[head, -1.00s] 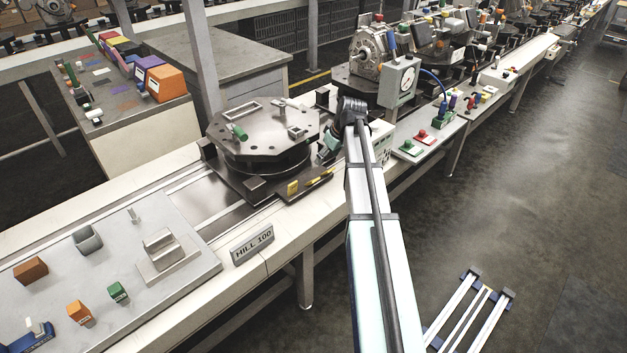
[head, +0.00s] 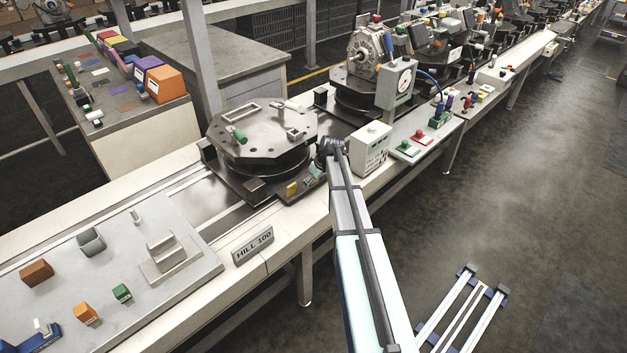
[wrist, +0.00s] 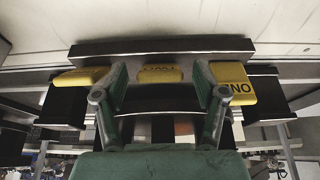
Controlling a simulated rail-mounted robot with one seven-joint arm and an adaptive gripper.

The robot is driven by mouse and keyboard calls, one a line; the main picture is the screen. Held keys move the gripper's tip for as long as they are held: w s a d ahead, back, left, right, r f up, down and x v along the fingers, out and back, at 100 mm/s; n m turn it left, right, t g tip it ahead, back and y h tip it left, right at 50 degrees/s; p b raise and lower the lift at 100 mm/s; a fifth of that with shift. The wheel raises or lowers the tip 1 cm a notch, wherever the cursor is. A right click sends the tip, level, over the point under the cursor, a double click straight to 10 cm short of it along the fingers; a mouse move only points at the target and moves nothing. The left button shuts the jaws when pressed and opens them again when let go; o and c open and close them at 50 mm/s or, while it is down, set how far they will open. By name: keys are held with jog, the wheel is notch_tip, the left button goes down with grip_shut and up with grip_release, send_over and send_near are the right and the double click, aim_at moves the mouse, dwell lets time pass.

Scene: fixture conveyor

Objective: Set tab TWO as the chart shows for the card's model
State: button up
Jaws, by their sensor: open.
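In the wrist view, three yellow tabs stand along a dark bar. The middle tab (wrist: 160,74) bears upside-down lettering that reads TWO. The right tab (wrist: 233,83) reads ONE upside down and reaches lower in the picture than the others. The left tab (wrist: 82,78) shows no clear lettering. My gripper (wrist: 161,82) is open, its green fingers either side of tab TWO with gaps; contact is not visible. In the head view, my gripper (head: 316,172) is at the turntable fixture's front edge, beside one yellow tab (head: 292,189); the other tabs are hidden or unclear.
A MILL 100 sign (head: 253,243) is on the bench front. A white box (head: 371,149) with small unreadable print stands right of my gripper. The round dark fixture (head: 262,140) rises behind it. A grey board (head: 60,285) with several blocks lies left. The floor at right is mostly open.

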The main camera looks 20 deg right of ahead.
jog(key=shift+w+f, duration=0.1)
jog(key=shift+f, duration=0.1)
jog(key=c, duration=1.1)
jog(key=shift+c, duration=0.2)
